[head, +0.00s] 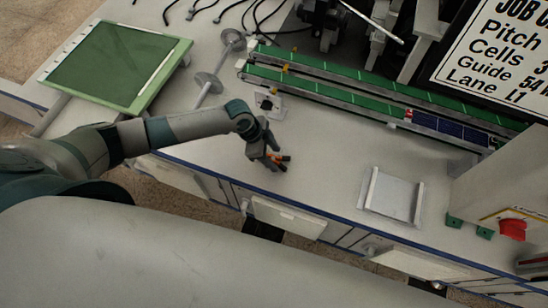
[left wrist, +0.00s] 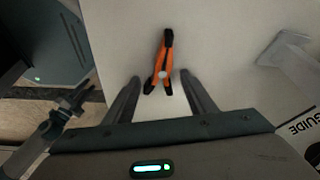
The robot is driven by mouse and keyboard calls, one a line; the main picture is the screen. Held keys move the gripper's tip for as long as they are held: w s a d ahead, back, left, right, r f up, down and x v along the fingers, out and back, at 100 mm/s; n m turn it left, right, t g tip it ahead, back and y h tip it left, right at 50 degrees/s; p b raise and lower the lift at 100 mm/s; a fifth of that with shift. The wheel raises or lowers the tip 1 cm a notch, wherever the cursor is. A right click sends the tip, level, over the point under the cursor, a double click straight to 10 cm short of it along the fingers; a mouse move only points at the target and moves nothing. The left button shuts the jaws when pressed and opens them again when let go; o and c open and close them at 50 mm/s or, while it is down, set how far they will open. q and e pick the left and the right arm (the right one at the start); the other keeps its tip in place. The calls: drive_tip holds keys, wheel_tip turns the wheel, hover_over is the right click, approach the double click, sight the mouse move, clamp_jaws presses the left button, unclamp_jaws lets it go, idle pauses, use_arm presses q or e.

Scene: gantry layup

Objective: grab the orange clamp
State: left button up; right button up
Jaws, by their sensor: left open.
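The orange clamp (left wrist: 168,56) has black ends and lies on the pale bench top. In the left wrist view it is upright in the picture, with its two black-tipped legs toward my gripper. My left gripper (left wrist: 159,78) is open, with the legs of the clamp between or just below its fingers; I see no grip on it. In the head view the left gripper (head: 268,158) is over the bench near its front edge, and the clamp (head: 283,157) shows partly beside the fingers. My right gripper is not clearly seen.
Long green-topped rails (head: 335,82) run behind the gripper. A white plate with raised sides (head: 392,195) lies to the right. A green framed panel (head: 110,62) and a grey double-disc stand (head: 207,80) are at left. The bench between gripper and plate is clear.

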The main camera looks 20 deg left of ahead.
use_arm(q)
drive_tip(key=shift+d+f, duration=0.15)
drive_tip(key=shift+f, duration=0.3)
drive_tip(key=c, duration=1.1)
